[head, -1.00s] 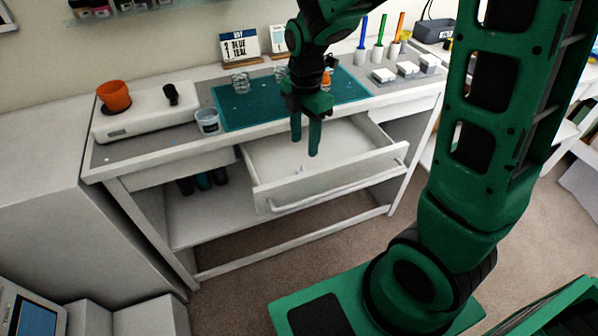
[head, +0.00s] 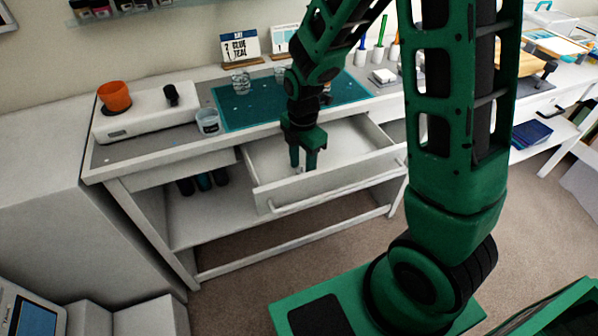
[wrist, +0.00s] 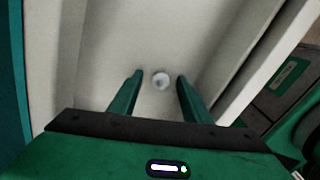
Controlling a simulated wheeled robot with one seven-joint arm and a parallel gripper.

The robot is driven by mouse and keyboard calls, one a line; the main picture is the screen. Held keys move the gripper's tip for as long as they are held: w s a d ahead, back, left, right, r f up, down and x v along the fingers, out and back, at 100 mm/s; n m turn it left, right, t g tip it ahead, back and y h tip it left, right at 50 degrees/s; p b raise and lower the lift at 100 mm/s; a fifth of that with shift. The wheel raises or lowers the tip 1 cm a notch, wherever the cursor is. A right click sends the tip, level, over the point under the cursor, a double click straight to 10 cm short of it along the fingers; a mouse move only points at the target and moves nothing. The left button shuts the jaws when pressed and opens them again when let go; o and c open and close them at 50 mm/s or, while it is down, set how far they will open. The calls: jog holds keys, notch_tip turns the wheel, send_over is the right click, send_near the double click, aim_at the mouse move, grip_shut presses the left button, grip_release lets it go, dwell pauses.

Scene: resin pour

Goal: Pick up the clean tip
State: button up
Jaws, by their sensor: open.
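My gripper (head: 304,168) is open and empty, pointing down into the drawer. How far the fingers are above the drawer bottom is hard to tell. In the head view my fingers and the drawer front hide the tip.
The drawer's walls stand close on both sides. Above it, the bench carries a teal mat (head: 240,108), a clear cup (head: 208,121), glass jars (head: 241,82) and a white device (head: 140,118) with an orange pot (head: 114,96). A sign (head: 239,46) stands behind.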

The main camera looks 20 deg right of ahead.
jog(key=c, duration=1.1)
jog(key=shift+r, duration=0.1)
